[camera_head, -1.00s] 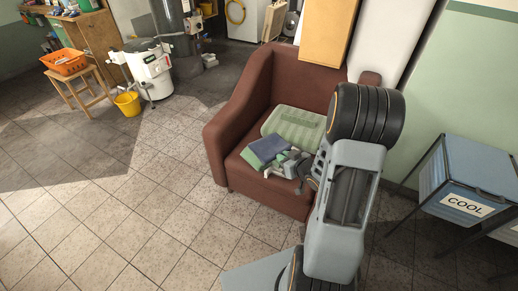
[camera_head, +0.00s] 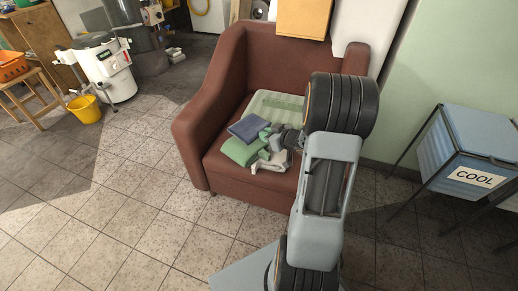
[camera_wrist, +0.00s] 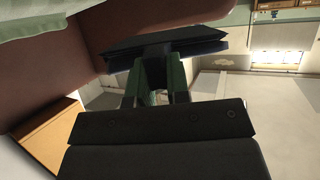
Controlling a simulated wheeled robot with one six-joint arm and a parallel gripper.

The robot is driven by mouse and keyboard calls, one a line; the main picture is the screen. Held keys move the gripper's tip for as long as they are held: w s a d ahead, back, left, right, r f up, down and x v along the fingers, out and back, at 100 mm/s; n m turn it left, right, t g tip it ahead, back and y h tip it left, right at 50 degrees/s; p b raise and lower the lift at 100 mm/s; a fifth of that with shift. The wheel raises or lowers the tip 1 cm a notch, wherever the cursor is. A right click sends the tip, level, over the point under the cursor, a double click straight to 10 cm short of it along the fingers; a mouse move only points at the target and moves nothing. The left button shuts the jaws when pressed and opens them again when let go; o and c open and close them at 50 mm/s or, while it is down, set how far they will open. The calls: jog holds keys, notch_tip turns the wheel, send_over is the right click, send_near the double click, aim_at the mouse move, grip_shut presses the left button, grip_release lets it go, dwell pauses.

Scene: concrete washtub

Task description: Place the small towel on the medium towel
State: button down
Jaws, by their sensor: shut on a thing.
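My gripper (camera_head: 272,136) is over the seat of the brown armchair and shut on a folded blue towel, the small one (camera_head: 249,128). In the wrist view the blue towel (camera_wrist: 165,45) spans across my fingertips as a dark, flat slab. A folded green towel, seemingly the medium one (camera_head: 242,151), lies on the seat just in front of the blue towel in the picture. I cannot tell whether the two touch. A larger pale green striped towel (camera_head: 280,105) lies behind them, partly hidden by my arm. A pale green cloth edge (camera_wrist: 30,18) shows at the wrist view's upper left.
The armchair (camera_head: 188,135) has a raised left armrest and a backrest around the seat. A blue bin marked COOL (camera_head: 470,150) stands at the right. A yellow bucket (camera_head: 86,109) and a stool (camera_head: 40,100) stand at the left. The tiled floor in front is clear.

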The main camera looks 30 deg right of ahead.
aim_at(260, 149)
jog(key=shift+w+a+f+b, duration=0.25)
jog(key=shift+w+f+b, duration=0.15)
jog(key=shift+w+f, duration=0.45)
jog(key=shift+w+a+f+b, duration=0.2)
jog(key=shift+w+f+b, duration=0.3)
jog(key=shift+f, duration=0.5)
jog(key=shift+w+f+b, duration=0.15)
jog(key=shift+f+b, duration=0.2)
jog(key=shift+f, duration=0.5)
jog(key=shift+w+f+b, duration=0.15)
jog(key=shift+f+b, duration=0.2)
jog(key=shift+f, duration=0.45)
jog(key=shift+f, duration=0.15)
jog(key=c, duration=1.1)
grip_release()
jog(key=shift+s+r, duration=0.25)
jog(key=shift+r, duration=0.1)
jog(key=p+v, duration=0.5)
jog(key=v, duration=0.6)
notch_tip(260, 149, up, 8)
jog(key=w+a+m+g+h, duration=0.2)
jog(key=m+g+h, duration=0.15)
jog(key=h, duration=0.45)
jog(key=s+a+r+g+y, duration=0.3)
jog(key=s+a+g, duration=0.3)
jog(key=s+a, duration=0.8)
jog(key=shift+a+r, duration=0.4)
jog(key=shift+a, duration=0.8)
